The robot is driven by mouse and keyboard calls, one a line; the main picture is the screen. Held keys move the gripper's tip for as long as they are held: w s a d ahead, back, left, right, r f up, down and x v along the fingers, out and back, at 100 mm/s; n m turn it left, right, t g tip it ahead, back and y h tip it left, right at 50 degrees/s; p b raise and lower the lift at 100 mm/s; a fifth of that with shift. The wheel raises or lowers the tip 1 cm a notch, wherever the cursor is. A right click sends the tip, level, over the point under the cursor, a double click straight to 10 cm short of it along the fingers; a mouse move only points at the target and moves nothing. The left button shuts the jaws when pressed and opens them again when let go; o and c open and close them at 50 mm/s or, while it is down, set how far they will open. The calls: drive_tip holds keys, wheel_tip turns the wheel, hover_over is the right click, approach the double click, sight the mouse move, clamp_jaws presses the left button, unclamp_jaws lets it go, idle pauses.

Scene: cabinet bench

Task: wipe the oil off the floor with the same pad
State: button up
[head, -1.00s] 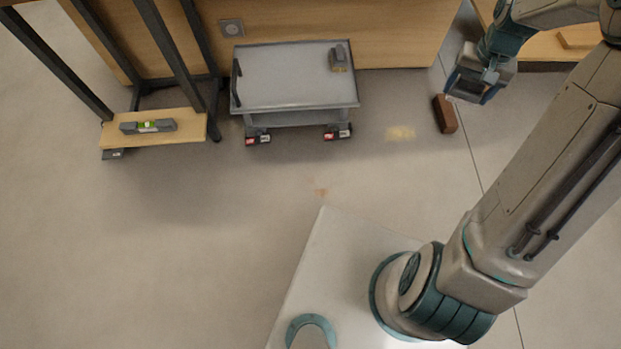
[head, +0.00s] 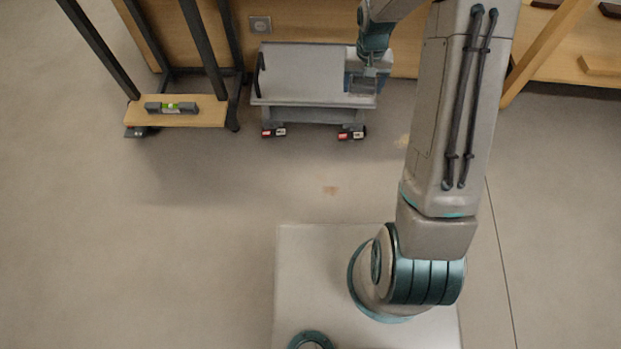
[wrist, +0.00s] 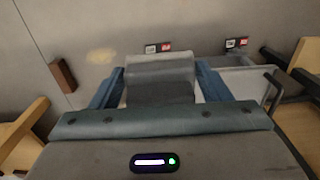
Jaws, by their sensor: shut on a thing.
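My gripper (head: 366,82) is over the right end of the grey cart's top. In the wrist view, my gripper (wrist: 161,72) is shut on a grey block-shaped pad (wrist: 160,68), with a blue finger at each side. In the head view the pad is mostly hidden by the gripper. A faint yellowish oil patch (head: 403,141) lies on the floor right of the cart, partly beside my arm. It also shows in the wrist view (wrist: 100,56).
The grey cart (head: 300,75) stands against the wooden cabinet. A brown block (wrist: 62,75) stands on the floor near the yellowish patch. A dark-legged wooden stand (head: 212,112) holds a level (head: 172,107) at left. The open floor between cart and base is clear.

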drive_tip(key=a+f+b, duration=0.1)
drive_tip(key=a+f, duration=0.2)
drive_tip(key=f, duration=0.7)
drive_tip(key=a+f+b, duration=0.1)
drive_tip(key=a+f, duration=0.2)
drive_tip(key=f, duration=0.8)
drive_tip(key=b, duration=0.2)
approach(314, 189)
drive_tip(key=shift+m, duration=0.3)
drive_tip(key=shift+d+f+b, duration=0.1)
drive_tip(key=shift+f+b, duration=1.4)
drive_tip(key=shift+f, duration=0.65)
drive_tip(key=shift+f+b, duration=0.8)
drive_tip(key=shift+f, duration=0.1)
drive_tip(key=shift+d, duration=0.1)
